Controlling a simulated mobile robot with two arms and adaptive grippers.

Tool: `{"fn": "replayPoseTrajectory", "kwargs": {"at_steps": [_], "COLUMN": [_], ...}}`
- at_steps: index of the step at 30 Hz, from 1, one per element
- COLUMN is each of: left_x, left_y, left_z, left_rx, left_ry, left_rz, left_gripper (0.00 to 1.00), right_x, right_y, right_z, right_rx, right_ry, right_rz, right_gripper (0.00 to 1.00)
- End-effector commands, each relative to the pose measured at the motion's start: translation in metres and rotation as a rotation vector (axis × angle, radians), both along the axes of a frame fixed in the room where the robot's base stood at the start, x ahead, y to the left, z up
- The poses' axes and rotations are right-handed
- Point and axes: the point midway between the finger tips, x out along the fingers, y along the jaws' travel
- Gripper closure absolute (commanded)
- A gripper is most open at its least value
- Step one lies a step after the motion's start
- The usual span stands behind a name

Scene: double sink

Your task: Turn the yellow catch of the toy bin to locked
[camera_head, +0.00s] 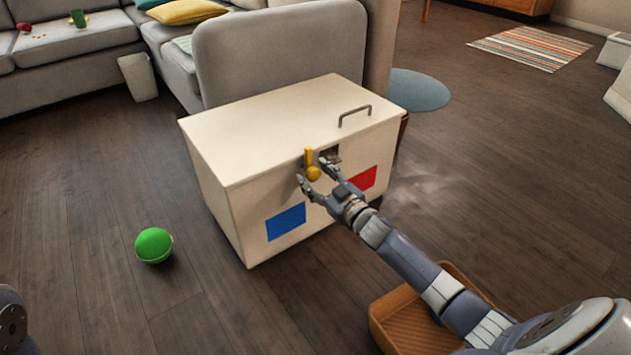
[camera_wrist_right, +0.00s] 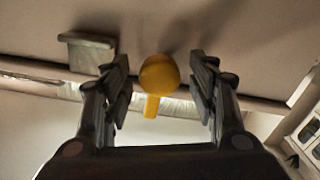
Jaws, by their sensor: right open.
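The toy bin (camera_head: 240,190) is a large cream box with a closed lid, with a blue patch (camera_head: 286,222) and a red patch (camera_head: 363,179) on its front. The yellow catch (camera_head: 308,156) is on the front just below the lid edge; its bar points roughly up and down, with a round knob at the lower end. My right gripper (camera_head: 317,175) is open at the catch. In the right wrist view, the yellow knob (camera_wrist_right: 159,74) lies between the open fingers (camera_wrist_right: 160,88), with a gap on both sides. My left gripper is out of view.
A dark metal piece (camera_head: 331,154) is beside the catch, and a handle (camera_head: 355,115) is on the lid. A green ball (camera_head: 154,245) lies on the floor at left. An orange-brown tray (camera_head: 398,325) is under my right arm. A grey sofa (camera_head: 278,55) stands behind the bin.

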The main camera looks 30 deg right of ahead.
Motion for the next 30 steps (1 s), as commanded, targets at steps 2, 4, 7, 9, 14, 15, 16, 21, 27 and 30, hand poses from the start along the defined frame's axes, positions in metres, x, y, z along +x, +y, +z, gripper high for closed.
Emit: {"fn": "replayPoseTrajectory", "kwargs": {"at_steps": [2, 4, 7, 9, 14, 15, 16, 21, 27, 30], "left_x": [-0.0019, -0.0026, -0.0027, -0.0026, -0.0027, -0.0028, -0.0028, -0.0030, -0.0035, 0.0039], "left_y": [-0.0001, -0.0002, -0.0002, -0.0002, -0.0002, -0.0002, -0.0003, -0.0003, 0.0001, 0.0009], "left_z": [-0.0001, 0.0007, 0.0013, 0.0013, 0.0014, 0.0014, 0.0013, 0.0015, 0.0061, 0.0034], "left_rx": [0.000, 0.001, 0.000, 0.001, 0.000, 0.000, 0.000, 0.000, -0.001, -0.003], "left_ry": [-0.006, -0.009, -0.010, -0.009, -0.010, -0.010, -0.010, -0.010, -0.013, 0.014], "left_rz": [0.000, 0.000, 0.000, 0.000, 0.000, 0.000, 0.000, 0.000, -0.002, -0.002], "left_gripper": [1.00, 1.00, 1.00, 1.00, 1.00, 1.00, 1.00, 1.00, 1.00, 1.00], "right_x": [0.0034, 0.0044, 0.0046, 0.0045, 0.0044, 0.0044, 0.0044, 0.0043, 0.0043, 0.0043], "right_y": [-0.0001, 0.0001, 0.0002, 0.0002, 0.0003, 0.0003, 0.0004, 0.0003, 0.0004, 0.0003], "right_z": [-0.0005, -0.0001, 0.0002, 0.0003, 0.0003, 0.0003, 0.0003, 0.0003, 0.0018, 0.0028], "right_rx": [-0.001, -0.001, 0.000, 0.000, 0.000, 0.000, 0.000, 0.001, 0.027, 0.065], "right_ry": [0.000, 0.001, 0.001, 0.001, 0.001, 0.001, 0.001, 0.001, 0.004, 0.012], "right_rz": [-0.001, -0.001, -0.001, -0.001, -0.001, -0.001, -0.001, -0.001, -0.001, -0.002], "right_gripper": [0.46, 0.46, 0.46, 0.46, 0.71, 0.80, 0.87, 1.00, 1.00, 1.00]}}
